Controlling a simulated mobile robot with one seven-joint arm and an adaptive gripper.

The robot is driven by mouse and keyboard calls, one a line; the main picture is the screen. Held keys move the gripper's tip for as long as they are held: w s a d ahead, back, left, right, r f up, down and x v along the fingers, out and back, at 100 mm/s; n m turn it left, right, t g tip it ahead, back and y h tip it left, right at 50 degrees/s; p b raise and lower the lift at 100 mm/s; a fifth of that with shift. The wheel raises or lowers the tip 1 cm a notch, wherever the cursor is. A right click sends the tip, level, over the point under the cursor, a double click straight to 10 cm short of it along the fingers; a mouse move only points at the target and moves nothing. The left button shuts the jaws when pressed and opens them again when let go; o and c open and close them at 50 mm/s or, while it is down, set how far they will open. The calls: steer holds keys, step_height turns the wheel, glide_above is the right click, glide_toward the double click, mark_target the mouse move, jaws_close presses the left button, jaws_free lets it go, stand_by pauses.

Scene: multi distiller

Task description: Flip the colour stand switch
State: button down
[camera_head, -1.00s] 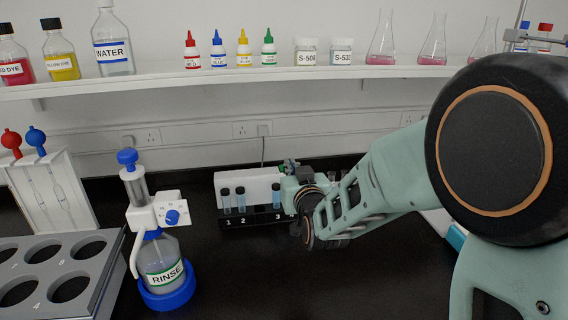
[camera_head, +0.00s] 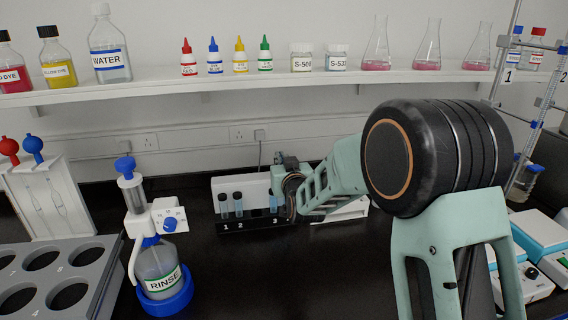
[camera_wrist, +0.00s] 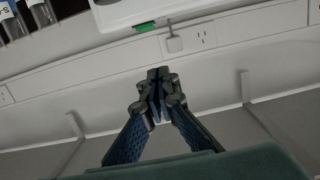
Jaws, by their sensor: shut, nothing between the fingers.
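The colour stand (camera_head: 229,186) is a white upright panel with a black numbered rack in front, on the dark bench at the back wall. Tubes stand at places 1, 2 and 3. My gripper (camera_wrist: 157,80) is shut and empty in the wrist view. In the head view it is at the stand's right end, mostly behind my own wrist. In the wrist view, a white panel at the top has a green piece (camera_wrist: 147,27) on its edge, apart from the fingertips. It looks like the switch, but its position is unclear.
A rinse bottle (camera_head: 160,268) in a blue base and a grey rack (camera_head: 95,270) with round holes stand to the left. A shelf (camera_head: 225,78) with bottles and flasks runs above. Blue-and-white devices (camera_head: 540,245) are at the right. The bench's middle front is clear.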

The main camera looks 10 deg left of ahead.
steer(key=shift+w+a+f, duration=0.1)
steer(key=shift+w+f, duration=0.1)
steer(key=shift+f, duration=0.85)
steer(key=shift+w+a+f, duration=0.1)
steer(key=shift+w+f, duration=0.05)
steer(key=shift+f, duration=0.85)
steer(key=shift+f, duration=0.1)
steer(key=b, duration=0.2)
steer(key=shift+w+f+b, duration=0.15)
steer(key=shift+f+b, duration=0.15)
steer(key=shift+f, duration=0.1)
steer(key=shift+w+r+p, duration=0.15)
steer(key=shift+r+p, duration=0.25)
steer(key=shift+r, duration=0.95)
steer(key=shift+w+r+p, duration=0.15)
steer(key=shift+r+p, duration=0.25)
steer(key=shift+r, duration=0.95)
steer(key=r+b+v, duration=0.1)
steer(key=v, duration=0.8)
steer(key=shift+s+r, duration=0.25)
steer(key=shift+r, duration=0.05)
